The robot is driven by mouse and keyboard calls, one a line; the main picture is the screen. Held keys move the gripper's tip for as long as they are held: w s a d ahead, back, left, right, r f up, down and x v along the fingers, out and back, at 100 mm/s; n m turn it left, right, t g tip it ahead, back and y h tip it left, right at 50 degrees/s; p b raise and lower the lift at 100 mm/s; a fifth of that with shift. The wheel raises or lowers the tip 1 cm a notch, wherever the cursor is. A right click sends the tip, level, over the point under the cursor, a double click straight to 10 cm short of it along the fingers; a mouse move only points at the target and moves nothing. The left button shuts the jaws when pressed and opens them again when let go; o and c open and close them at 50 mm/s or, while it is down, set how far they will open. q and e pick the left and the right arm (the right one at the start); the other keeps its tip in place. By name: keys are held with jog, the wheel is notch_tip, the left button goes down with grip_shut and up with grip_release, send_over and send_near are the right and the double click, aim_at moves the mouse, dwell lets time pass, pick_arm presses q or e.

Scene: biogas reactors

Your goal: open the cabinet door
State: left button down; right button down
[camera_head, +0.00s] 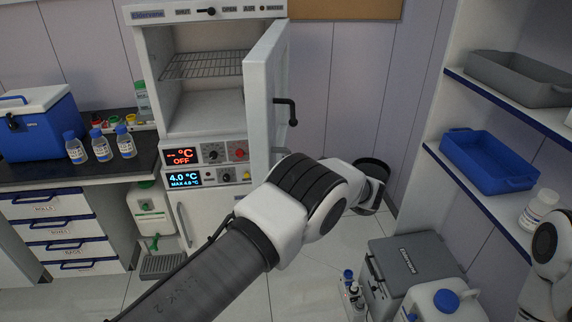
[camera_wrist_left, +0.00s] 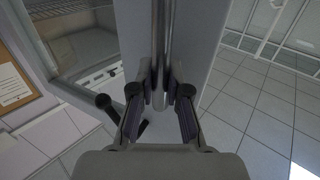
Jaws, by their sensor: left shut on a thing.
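The white cabinet (camera_head: 205,112) stands at the back, its upper compartment exposed. Its door (camera_head: 268,95) stands swung out to the right, well away from the frame. A black lever (camera_head: 286,110) sticks out from the door. In the left wrist view, the fingers of my left gripper (camera_wrist_left: 160,92) are closed around a vertical metal bar handle (camera_wrist_left: 161,40) on the door panel (camera_wrist_left: 195,35).
A wire rack (camera_head: 205,65) is inside the compartment. A blue cooler (camera_head: 40,125) and bottles stand on the left counter. At right are shelves with a blue tray (camera_head: 488,160). A grey case (camera_head: 410,262) and a white canister (camera_head: 440,303) stand on the floor at lower right.

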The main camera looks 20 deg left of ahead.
pick_arm(q)
jog(key=shift+w+r, duration=0.1)
jog(key=shift+r, duration=0.05)
jog(key=c, duration=1.3)
grip_release()
jog(key=shift+o, duration=0.8)
